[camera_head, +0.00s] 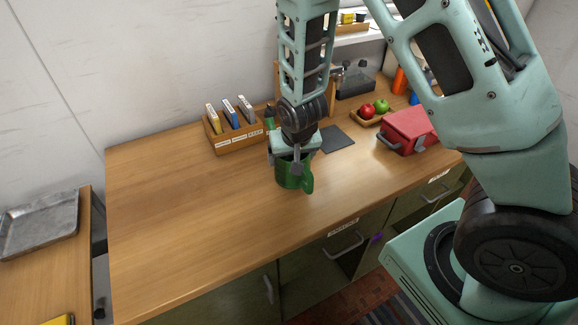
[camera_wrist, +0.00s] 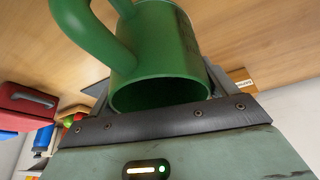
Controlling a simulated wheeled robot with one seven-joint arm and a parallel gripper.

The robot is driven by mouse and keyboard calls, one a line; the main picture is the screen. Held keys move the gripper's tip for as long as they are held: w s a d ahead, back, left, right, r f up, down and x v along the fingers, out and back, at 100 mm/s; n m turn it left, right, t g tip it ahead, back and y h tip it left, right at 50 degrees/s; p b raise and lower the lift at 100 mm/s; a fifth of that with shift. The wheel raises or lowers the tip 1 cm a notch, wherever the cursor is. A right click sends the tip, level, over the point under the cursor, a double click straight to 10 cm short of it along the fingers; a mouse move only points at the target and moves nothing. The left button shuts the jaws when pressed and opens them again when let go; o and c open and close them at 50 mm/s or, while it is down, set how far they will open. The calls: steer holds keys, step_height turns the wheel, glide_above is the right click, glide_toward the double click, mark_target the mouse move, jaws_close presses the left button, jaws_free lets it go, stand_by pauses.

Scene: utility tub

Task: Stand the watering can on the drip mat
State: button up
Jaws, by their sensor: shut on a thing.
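The drip mat, a dark grey square (camera_head: 337,139), lies flat and bare on the counter, behind and right of the can.
A wooden rack (camera_head: 236,137) with several upright folders stands behind left of the can. A red case (camera_head: 408,131) and a wooden tray (camera_head: 367,121) with a red and a green apple stand right of the mat. The counter's left half (camera_head: 180,210) is clear.

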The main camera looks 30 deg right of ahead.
steer(key=shift+f+p, duration=0.4)
steer(key=shift+f, duration=1.6)
steer(key=shift+f, duration=0.2)
steer(key=o, duration=1)
steer(key=shift+c, duration=0.2)
steer(key=shift+r, duration=0.1)
